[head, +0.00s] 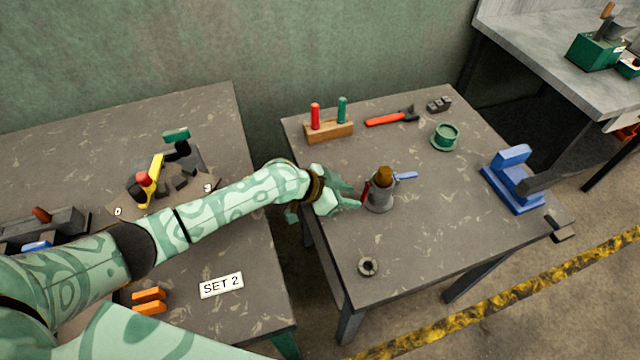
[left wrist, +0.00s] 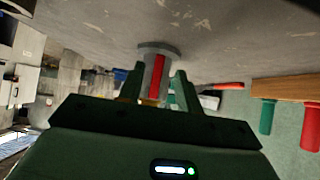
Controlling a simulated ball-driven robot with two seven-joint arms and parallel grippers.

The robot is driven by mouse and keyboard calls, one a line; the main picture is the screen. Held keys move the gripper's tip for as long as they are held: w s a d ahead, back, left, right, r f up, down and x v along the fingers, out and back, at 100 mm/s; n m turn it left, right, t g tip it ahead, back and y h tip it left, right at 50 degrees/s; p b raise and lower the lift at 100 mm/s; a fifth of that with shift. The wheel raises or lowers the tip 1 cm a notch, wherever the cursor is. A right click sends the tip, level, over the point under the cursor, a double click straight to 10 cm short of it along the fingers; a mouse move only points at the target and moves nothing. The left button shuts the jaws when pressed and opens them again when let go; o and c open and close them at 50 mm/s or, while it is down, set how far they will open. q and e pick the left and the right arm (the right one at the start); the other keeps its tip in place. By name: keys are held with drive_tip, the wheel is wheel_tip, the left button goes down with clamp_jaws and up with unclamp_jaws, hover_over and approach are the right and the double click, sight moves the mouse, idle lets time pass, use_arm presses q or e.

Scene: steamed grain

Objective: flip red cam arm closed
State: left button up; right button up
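A grey cam coupling (head: 380,197) with a brown plug (head: 385,175) in its top stands upright on the right-hand table. Its red cam arm (head: 366,190) shows on the left side, facing my left gripper; how far it is folded in is hard to tell. A blue cam arm (head: 405,176) sticks out to the right. My left gripper (head: 352,196) is just left of the coupling. In the left wrist view its fingers (left wrist: 159,88) are apart, with the red arm (left wrist: 159,68) and grey body between them; contact is unclear. My right gripper is not in view.
Behind stand a wooden block (head: 328,132) with red and green handles, a red-handled hammer (head: 390,118) and a green flanged part (head: 445,137). A blue stand (head: 513,180) is at right. The table between ring and stand is clear.

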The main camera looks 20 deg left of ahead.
use_arm(q)
drive_tip(key=p+v, duration=0.2)
drive_tip(key=v, duration=1.1)
drive_tip(key=shift+p, duration=0.35)
